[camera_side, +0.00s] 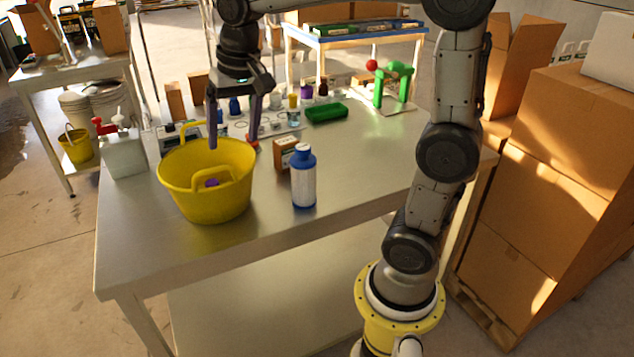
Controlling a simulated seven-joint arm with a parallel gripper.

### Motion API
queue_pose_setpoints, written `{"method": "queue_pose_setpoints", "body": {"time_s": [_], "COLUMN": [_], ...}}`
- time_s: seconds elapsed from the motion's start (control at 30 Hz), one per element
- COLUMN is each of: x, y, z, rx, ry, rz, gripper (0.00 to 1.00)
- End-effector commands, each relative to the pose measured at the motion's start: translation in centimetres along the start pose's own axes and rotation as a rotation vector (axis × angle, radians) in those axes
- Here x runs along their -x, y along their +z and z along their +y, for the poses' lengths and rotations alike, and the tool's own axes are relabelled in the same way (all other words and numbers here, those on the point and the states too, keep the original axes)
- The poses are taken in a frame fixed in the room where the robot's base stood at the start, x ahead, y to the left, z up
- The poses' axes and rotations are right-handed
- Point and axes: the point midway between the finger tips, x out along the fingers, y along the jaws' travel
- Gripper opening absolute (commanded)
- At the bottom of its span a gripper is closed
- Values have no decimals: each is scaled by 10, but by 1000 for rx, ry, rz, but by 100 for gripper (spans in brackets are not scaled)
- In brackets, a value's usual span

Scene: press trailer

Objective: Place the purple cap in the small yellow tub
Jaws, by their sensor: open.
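The yellow tub (203,207) stands on the metal table near its front left, with its two handles showing. A small purple patch, which looks like the purple cap (211,183), shows at the tub's front handle; most of it is hidden and I cannot tell exactly how it lies. My gripper (233,146) points down over the tub's back right rim, with its fingers spread wide and nothing between them.
A blue-capped white bottle (303,181) and a small brown box (285,153) stand right of the tub. A white jug (122,153) is at the left. Behind are a green tray (326,113) and several small bottles. The table's front right is clear.

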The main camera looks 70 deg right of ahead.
Motion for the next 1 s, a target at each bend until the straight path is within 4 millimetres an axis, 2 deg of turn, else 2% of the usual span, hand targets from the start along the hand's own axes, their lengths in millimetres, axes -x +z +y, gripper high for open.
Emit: {"method": "queue_pose_setpoints", "body": {"time_s": [0.03,0.2,0.3,0.43,0.5,0.63,1.0], "x": [10,19,15,5,0,-5,-6], "y": [22,88,122,154,165,174,175], "z": [6,32,47,63,69,74,74], "rx": [66,300,425,550,593,634,639], "ry": [-19,-69,-90,-107,-112,-116,-115], "rz": [28,116,165,218,235,253,253], "gripper": [84,84,84,84,84,84,84]}}
